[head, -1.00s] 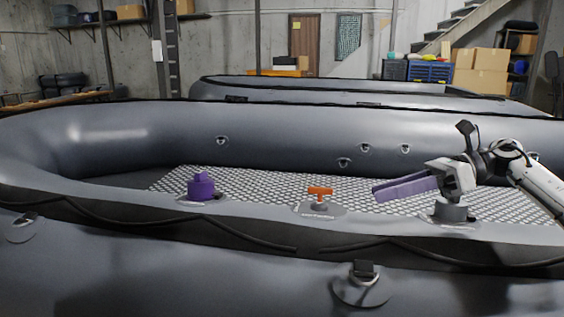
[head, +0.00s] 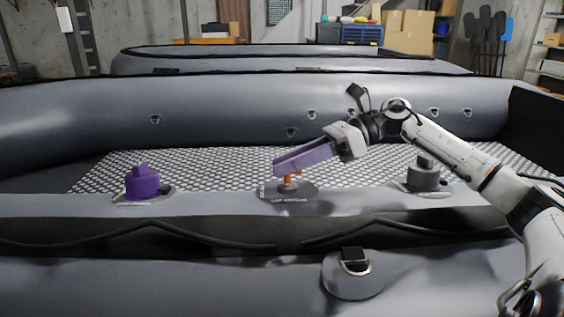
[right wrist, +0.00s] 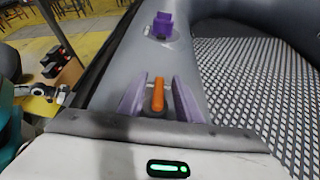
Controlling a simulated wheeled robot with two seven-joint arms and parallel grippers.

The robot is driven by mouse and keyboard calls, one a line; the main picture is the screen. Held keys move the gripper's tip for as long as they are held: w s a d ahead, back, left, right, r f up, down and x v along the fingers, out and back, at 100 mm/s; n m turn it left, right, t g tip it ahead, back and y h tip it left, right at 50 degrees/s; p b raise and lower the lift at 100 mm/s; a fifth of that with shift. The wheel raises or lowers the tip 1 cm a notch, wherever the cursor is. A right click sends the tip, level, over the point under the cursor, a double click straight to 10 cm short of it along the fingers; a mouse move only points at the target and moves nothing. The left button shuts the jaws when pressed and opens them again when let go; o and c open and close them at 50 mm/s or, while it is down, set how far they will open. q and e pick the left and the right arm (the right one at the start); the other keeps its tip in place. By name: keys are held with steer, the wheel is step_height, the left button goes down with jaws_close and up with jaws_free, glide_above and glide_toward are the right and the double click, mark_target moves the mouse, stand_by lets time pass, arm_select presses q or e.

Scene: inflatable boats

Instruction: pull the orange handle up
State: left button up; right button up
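The orange handle (head: 292,177) stands on a round grey base (head: 288,190) on the boat's near tube. In the head view my right gripper (head: 277,168) reaches in from the right and its purple fingers partly hide the handle. In the right wrist view the orange handle (right wrist: 158,95) lies between the two purple fingers (right wrist: 158,92), with a visible gap on each side. The right gripper is open around the handle. My left gripper is in neither view.
A purple valve cap (head: 142,184) sits on the tube to the left, and a grey valve cap (head: 423,174) to the right under my right arm. A D-ring patch (head: 353,274) is on the tube's near side. The checkered boat floor (head: 215,168) lies behind.

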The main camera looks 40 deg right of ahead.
steer(key=shift+w+a, duration=0.1)
steer(key=shift+a, duration=0.05)
jaws_close()
steer(key=shift+r, duration=0.1)
steer(key=shift+w+d+r, duration=0.1)
steer(key=shift+d+r, duration=0.1)
steer(key=shift+r, duration=0.85)
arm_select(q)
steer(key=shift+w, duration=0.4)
arm_select(e)
steer(key=shift+w+r, duration=0.1)
steer(key=shift+r, duration=0.35)
steer(key=shift+c, duration=0.3)
jaws_free()
steer(key=shift+o, duration=0.3)
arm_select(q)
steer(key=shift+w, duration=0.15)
arm_select(e)
steer(key=shift+d+f, duration=0.1)
